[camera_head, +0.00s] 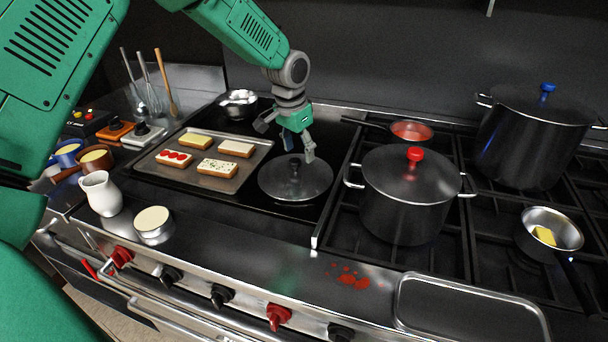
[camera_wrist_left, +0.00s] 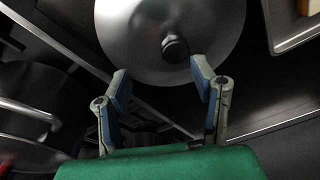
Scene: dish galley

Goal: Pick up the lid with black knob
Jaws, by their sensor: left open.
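The lid with the black knob (camera_head: 294,178) lies flat on the dark flat cooking surface, right of the baking tray. It is a round, greyish lid. My left gripper (camera_head: 298,153) is open just above and behind it, fingers pointing down. In the left wrist view the lid (camera_wrist_left: 130,48) fills the top middle, with its black knob (camera_wrist_left: 175,47) beyond the two fingertips (camera_wrist_left: 160,85). The fingers are spread, nothing is between them, and the knob is apart from them. My right gripper is not in view.
A baking tray (camera_head: 147,171) with several toasts lies left of the lid. A pot with a red-knobbed lid (camera_head: 408,205) stands on the grates at right; a larger pot with a blue knob (camera_head: 530,140) stands behind it. A metal bowl (camera_head: 238,104) stands behind the tray.

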